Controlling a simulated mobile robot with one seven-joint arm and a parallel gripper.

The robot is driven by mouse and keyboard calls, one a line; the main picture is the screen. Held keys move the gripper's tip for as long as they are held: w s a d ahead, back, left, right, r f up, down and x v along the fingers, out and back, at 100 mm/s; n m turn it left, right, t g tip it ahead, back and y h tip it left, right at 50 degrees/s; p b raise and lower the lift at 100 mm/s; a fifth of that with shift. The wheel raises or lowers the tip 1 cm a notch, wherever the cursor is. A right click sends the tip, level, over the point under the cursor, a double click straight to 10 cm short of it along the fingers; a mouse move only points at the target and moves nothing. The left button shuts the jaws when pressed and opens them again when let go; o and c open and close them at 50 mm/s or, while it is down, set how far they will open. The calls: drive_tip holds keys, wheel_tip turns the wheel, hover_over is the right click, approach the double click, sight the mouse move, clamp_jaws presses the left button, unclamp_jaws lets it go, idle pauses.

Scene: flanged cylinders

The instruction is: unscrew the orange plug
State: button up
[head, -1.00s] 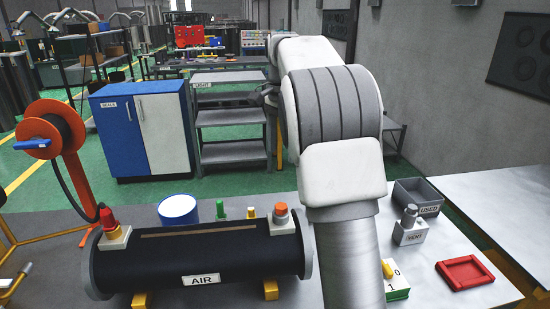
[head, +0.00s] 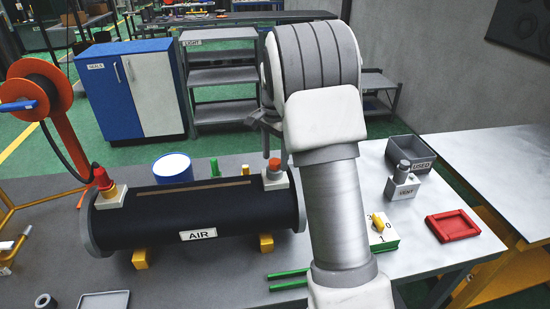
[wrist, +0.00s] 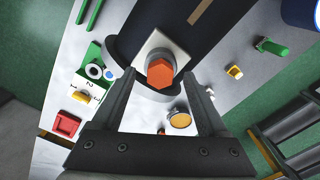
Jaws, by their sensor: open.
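The orange plug (head: 274,165) stands on a pale square block at the right end of the black cylinder labelled AIR (head: 205,200). In the wrist view the orange plug (wrist: 160,73) shows as a hexagonal head on a grey collar, centred between the two fingers. My gripper (wrist: 160,82) is open, with one finger on each side of the plug and a visible gap to it. In the head view my gripper (head: 264,124) is partly hidden by my arm, above the plug; how far its fingertips are from the plug is hard to tell.
Behind stand a blue-white drum (head: 172,168) and small green and yellow pieces. To the right are a VENT block (head: 403,187), a grey USED bin (head: 415,158), a red tray (head: 452,226) and a green numbered block (head: 383,240).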

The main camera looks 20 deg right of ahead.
drive_tip(key=shift+f, duration=0.5)
clamp_jaws()
